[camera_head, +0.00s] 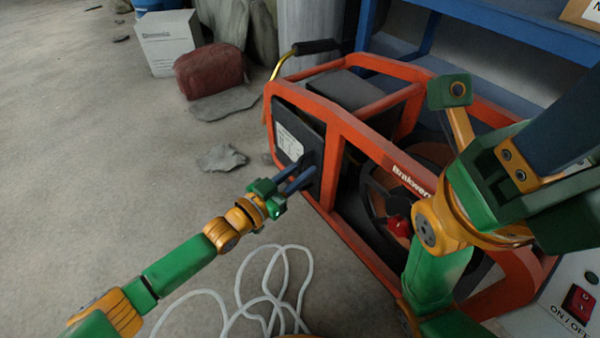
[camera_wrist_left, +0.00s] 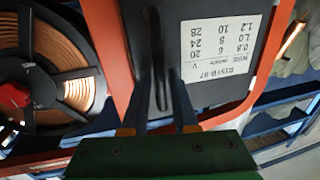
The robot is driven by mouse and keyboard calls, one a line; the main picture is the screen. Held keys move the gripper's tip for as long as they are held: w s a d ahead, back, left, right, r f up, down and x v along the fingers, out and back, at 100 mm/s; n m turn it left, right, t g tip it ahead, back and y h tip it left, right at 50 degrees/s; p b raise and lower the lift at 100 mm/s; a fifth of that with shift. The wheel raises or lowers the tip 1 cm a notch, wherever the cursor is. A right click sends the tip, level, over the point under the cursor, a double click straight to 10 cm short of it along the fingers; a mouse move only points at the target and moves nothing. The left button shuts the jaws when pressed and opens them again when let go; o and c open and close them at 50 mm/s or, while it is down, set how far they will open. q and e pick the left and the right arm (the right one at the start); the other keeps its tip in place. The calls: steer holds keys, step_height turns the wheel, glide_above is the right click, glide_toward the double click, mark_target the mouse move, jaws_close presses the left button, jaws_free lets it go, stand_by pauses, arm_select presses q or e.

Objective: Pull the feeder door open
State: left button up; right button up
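The feeder door (camera_head: 289,127) is a dark panel with a white label on the left side of the orange-framed feeder (camera_head: 337,133). It looks flush with the frame. My left gripper (camera_head: 304,172) is at the door's lower right part. In the left wrist view, the door (camera_wrist_left: 205,80) fills the middle. A dark upright handle (camera_wrist_left: 154,60) stands between the two blue fingers of my left gripper (camera_wrist_left: 155,100), which are apart with gaps beside it. I cannot see firm contact. My right arm crosses the right side of the head view; its gripper is out of view.
A wire spool (camera_wrist_left: 62,50) sits inside the feeder beside the door. A white cable (camera_head: 270,295) lies looped on the floor under my left arm. A red bag (camera_head: 210,70) and white box (camera_head: 168,42) stand behind. The floor to the left is mostly clear.

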arm_select(q)
jaws_close()
stand_by(1.3)
